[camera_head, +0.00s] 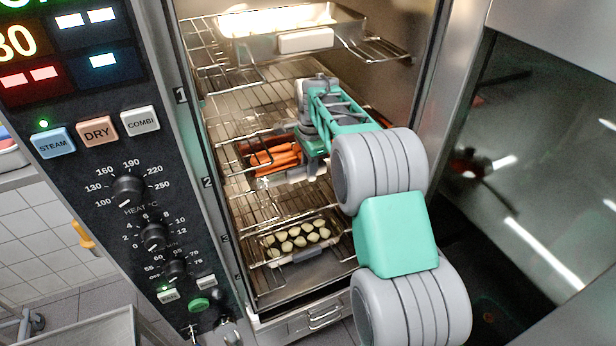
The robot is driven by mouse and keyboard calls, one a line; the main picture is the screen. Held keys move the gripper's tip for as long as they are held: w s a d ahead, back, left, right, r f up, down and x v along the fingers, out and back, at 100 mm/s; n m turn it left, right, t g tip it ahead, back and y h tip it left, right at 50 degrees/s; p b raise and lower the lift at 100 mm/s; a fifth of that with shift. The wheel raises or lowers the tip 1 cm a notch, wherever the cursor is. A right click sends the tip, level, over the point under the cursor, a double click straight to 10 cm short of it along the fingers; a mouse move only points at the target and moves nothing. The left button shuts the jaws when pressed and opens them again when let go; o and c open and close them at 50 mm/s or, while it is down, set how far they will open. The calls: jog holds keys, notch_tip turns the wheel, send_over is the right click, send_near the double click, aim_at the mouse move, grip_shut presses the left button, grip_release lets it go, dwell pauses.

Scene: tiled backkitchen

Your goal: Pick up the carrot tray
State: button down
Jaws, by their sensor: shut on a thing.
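The carrot tray (262,172) is inside the open oven, on a wire rack in the middle of the picture. Several orange carrots (275,158) lie in it. My gripper (312,170) reaches in from the right and is shut on the tray's right-hand part. My arm and gripper body cover much of the tray's right side, so the fingertips are only partly seen. I cannot tell whether the tray rests on the rack or is lifted off it.
A tray of pale round pieces (297,242) sits on a lower rack. A metal tray with a light label (306,40) is on the top rack. The control panel (150,200) borders the opening on the left, the steel door (530,190) on the right.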

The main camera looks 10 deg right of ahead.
jog(key=s+d+r+b, duration=0.1)
jog(key=s+d+b, duration=0.2)
jog(key=s, duration=1.5)
jog(key=s+d+b, duration=0.3)
jog(key=s+d, duration=0.2)
jog(key=s, duration=1.3)
jog(key=shift+s+r, duration=0.3)
jog(key=shift+r, duration=0.1)
